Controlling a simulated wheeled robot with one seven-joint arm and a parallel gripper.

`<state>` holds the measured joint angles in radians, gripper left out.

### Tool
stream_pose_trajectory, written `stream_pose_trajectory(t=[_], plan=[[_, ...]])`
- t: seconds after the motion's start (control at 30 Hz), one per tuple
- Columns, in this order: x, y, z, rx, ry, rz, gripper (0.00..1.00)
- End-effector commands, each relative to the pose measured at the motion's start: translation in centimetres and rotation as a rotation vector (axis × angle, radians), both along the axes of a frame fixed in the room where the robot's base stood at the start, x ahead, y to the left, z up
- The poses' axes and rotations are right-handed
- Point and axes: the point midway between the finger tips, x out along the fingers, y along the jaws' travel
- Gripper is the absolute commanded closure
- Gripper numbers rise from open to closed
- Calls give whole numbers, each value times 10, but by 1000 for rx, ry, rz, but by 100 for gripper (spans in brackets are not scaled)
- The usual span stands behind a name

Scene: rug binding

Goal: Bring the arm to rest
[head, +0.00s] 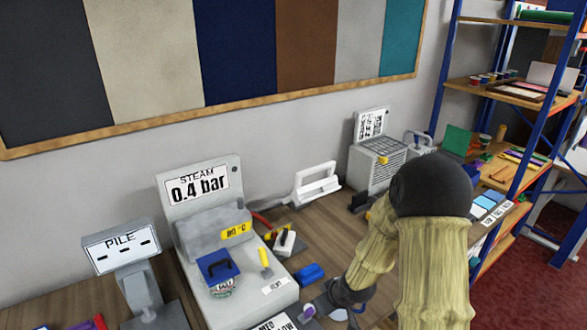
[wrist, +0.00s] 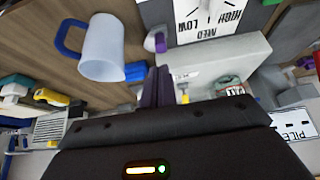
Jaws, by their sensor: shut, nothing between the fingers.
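My gripper (wrist: 157,72) shows in the wrist view as two dark fingers side by side, shut with nothing between them. In the head view my arm reaches down over the bench at the lower right of centre, and the fingers cannot be made out there. In the wrist view the fingertips appear near the steam unit (wrist: 245,62), with its LOW MED HIGH dial panel (wrist: 208,14) beyond them. The steam unit also shows in the head view (head: 200,190), reading 0.4 bar.
A pale mug (wrist: 102,48) with a blue handle is left of the fingers in the wrist view. A PILE gauge (head: 120,246), a white-handled tool (head: 315,185) and a grey vented box (head: 375,165) stand on the bench (head: 325,235). Blue-framed shelves (head: 510,100) are at right.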

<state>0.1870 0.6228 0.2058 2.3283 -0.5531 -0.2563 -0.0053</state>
Motion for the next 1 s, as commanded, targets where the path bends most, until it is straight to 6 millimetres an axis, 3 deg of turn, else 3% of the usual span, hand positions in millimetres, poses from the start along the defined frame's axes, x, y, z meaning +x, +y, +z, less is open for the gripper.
stream_pose_trajectory(t=[0.27, 0.6, 0.8, 1.0], plan=[[-29, -25, 40, -92, 55, -144, 100], [-112, -44, 102, -109, 185, -427, 100], [-147, -42, 117, -67, 245, -518, 100], [-150, -41, 118, -63, 255, -526, 100]])
